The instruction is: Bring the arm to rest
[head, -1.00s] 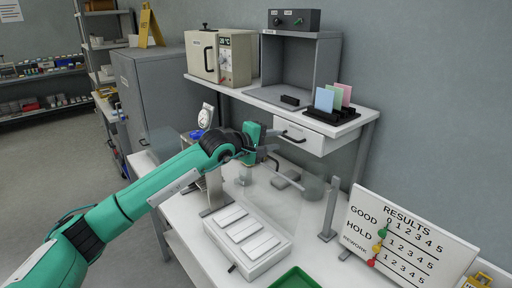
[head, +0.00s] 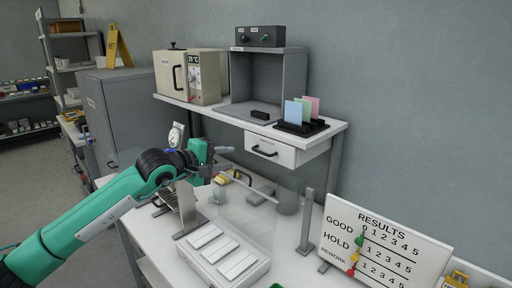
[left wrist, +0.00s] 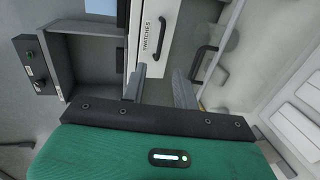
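My left arm (head: 90,215) comes in from the left in the head view. Its gripper (head: 225,157) is raised above the white bench, below and in front of the shelf drawer. In the left wrist view the two fingers (left wrist: 160,85) stand apart with nothing between them. The drawer (left wrist: 152,35), labelled as swatches, shows beyond the fingers and looks shut; it also shows in the head view (head: 285,151). My right gripper is in neither view.
A clear screen (head: 245,215) and a tray of white pads (head: 222,262) stand close below the left gripper. The results board (head: 385,245) stands at the right. A shelf (head: 215,108) carries an oven (head: 190,75), an open-fronted grey booth (head: 268,80) and coloured cards (head: 300,112).

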